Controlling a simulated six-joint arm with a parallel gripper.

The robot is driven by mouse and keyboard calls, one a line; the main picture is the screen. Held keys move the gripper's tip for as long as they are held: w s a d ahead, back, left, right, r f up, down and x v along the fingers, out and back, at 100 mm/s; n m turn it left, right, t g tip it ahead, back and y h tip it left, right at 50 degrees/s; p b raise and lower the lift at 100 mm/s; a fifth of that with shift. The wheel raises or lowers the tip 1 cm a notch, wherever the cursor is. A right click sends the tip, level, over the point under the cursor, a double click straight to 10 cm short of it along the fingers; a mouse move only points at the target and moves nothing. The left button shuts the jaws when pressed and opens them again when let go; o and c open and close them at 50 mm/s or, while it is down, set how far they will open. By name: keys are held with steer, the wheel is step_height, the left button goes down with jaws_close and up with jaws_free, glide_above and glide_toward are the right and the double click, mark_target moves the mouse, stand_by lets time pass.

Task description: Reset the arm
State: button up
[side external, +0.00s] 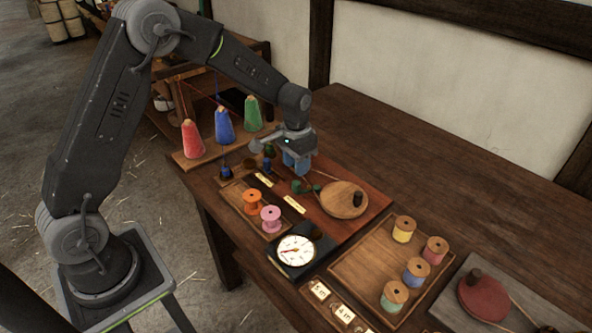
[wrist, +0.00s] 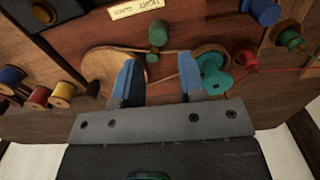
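My gripper (side external: 297,165) hangs over the reddish-brown board (side external: 375,210), just behind and left of the round wooden disc (side external: 343,200) with its dark knob. In the wrist view, its two blue fingers (wrist: 158,60) stand well apart with nothing held between them. Bare board and the edge of a pale round piece show between and beside them. A small green piece (wrist: 157,36) lies beyond the fingertips, and a teal spool-like piece (wrist: 212,76) is just right of the right finger. How high the fingertips are above the board is hard to tell.
Red (side external: 193,140), blue (side external: 224,126) and green (side external: 253,114) cones stand behind left. Orange (side external: 252,201) and pink (side external: 271,218) spools stand near a dial (side external: 296,250). A wooden tray (side external: 350,265) holds several spools. The table's back right (side external: 430,150) is clear.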

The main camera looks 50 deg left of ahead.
steer(key=shift+r, duration=0.35)
steer(key=s+d+r+t, duration=0.25)
steer(key=s+r, duration=0.65)
steer(key=r, duration=0.5)
steer(key=s+d+r+t, duration=0.1)
steer(key=s+r, duration=0.1)
steer(key=s, duration=0.6)
steer(key=s+d+r+t, duration=0.1)
steer(key=s+r+t, duration=0.1)
steer(key=s, duration=0.7)
steer(key=shift+d+r+n, duration=0.25)
steer(key=shift+r+n, duration=0.05)
steer(key=shift+r, duration=0.05)
